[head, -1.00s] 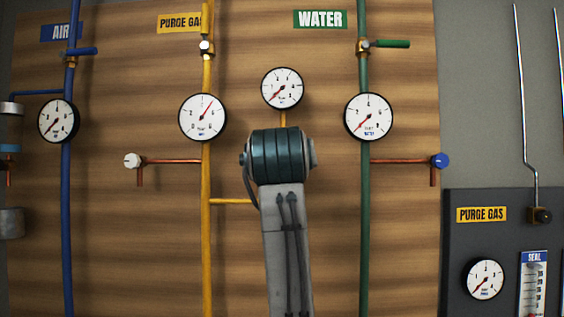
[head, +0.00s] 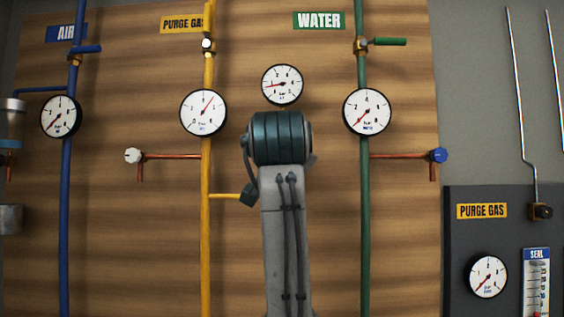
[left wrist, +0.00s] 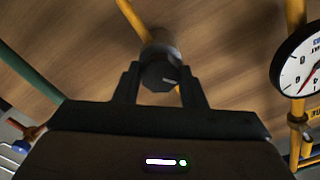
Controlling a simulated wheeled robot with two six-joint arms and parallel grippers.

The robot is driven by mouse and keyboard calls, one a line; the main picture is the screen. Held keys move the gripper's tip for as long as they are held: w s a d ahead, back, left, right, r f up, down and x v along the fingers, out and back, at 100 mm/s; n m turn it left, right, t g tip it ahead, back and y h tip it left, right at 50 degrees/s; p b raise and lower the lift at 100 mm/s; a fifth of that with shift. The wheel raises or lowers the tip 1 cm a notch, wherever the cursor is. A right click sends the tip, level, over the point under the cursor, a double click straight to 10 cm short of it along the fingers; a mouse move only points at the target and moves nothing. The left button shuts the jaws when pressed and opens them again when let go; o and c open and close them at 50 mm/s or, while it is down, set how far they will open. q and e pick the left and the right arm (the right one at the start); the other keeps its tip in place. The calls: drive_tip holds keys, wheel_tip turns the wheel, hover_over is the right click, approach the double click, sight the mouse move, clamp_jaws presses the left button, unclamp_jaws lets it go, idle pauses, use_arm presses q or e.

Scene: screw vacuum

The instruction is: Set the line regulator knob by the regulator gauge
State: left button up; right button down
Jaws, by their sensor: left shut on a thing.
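The line regulator knob (left wrist: 163,76) is dark and round with a pale mark on its face. It shows in the left wrist view between the fingers of my left gripper (left wrist: 159,82), which is shut on it. In the head view my arm hides the knob and the gripper. The regulator gauge (head: 282,84) is the small white dial above my arm. Its red needle points left and slightly down, near the low end of the scale; the exact value is too small to read. My right gripper is not in view.
The yellow purge gas pipe (head: 206,260) and its larger gauge (head: 203,112) are left of my arm. The green water pipe (head: 365,230) and its gauge (head: 367,111) are to the right. Copper side taps (head: 172,156) stick out sideways from the pipes.

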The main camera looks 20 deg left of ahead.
use_arm(q)
drive_tip(key=m+b, duration=0.1)
drive_tip(key=m, duration=0.1)
drive_tip(key=shift+m, duration=0.3)
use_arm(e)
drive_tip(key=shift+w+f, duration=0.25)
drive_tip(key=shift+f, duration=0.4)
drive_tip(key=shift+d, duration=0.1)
use_arm(q)
drive_tip(key=o, duration=1)
drive_tip(key=b+v, duration=0.5)
drive_tip(key=v, duration=0.5)
drive_tip(key=shift+s, duration=0.35)
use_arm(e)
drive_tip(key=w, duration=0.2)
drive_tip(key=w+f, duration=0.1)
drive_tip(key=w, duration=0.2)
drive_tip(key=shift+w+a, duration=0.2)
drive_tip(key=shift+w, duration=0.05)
